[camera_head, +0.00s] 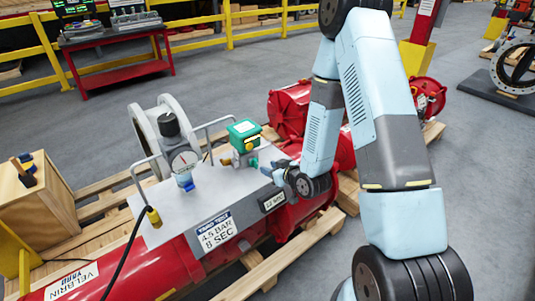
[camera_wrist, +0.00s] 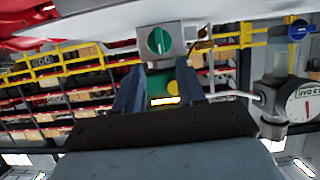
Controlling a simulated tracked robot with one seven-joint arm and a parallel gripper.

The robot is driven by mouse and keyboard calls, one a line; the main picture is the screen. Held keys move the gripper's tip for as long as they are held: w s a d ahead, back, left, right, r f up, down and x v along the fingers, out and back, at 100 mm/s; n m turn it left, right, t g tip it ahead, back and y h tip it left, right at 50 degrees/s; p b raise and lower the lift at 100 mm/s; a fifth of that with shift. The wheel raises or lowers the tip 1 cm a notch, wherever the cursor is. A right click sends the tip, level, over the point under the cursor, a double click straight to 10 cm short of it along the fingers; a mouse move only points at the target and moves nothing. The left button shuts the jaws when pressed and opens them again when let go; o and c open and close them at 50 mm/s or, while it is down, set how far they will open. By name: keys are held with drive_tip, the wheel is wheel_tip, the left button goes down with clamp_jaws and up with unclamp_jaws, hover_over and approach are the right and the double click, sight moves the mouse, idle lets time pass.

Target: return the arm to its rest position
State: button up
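My gripper (camera_head: 272,170) is low over the right end of the grey panel (camera_head: 185,205), close to a small valve with a green knob. In the wrist view my gripper (camera_wrist: 161,68) shows two blue-grey fingers spread apart, with nothing clearly held. The green knob (camera_wrist: 159,41) on its silver block lies just beyond the fingertips. A green box (camera_head: 243,129) with a yellow part stands behind the gripper; contact with the knob cannot be told.
A pressure gauge (camera_head: 184,162) and grey tube handles rise from the panel on the red actuator (camera_head: 130,266). Wooden pallet boards (camera_head: 262,272) lie beneath. A wooden crate (camera_head: 32,205) stands at left. Yellow rails (camera_head: 230,30) and a red cart (camera_head: 112,60) are behind.

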drive_tip(key=s+d+r+m+g+h, duration=0.15)
drive_tip(key=d+r, duration=0.25)
drive_tip(key=r, duration=0.4)
drive_tip(key=d+r+h, duration=0.3)
drive_tip(key=d+r, duration=0.1)
drive_tip(key=r, duration=0.3)
drive_tip(key=s+d+r+m+g+h, duration=0.15)
drive_tip(key=d+r, duration=0.25)
drive_tip(key=r, duration=0.4)
drive_tip(key=s+d+r+m+g, duration=0.1)
drive_tip(key=s+r, duration=0.4)
drive_tip(key=s, duration=0.3)
drive_tip(key=s+d+r+m+h, duration=0.1)
drive_tip(key=s+r, duration=0.3)
drive_tip(key=s, duration=0.4)
drive_tip(key=s+d+r+m+g, duration=0.1)
drive_tip(key=s+d+r+m, duration=0.1)
drive_tip(key=s+r, duration=0.3)
drive_tip(key=s, duration=0.3)
drive_tip(key=shift+s+r+g+h, duration=0.3)
drive_tip(key=shift+s, duration=0.1)
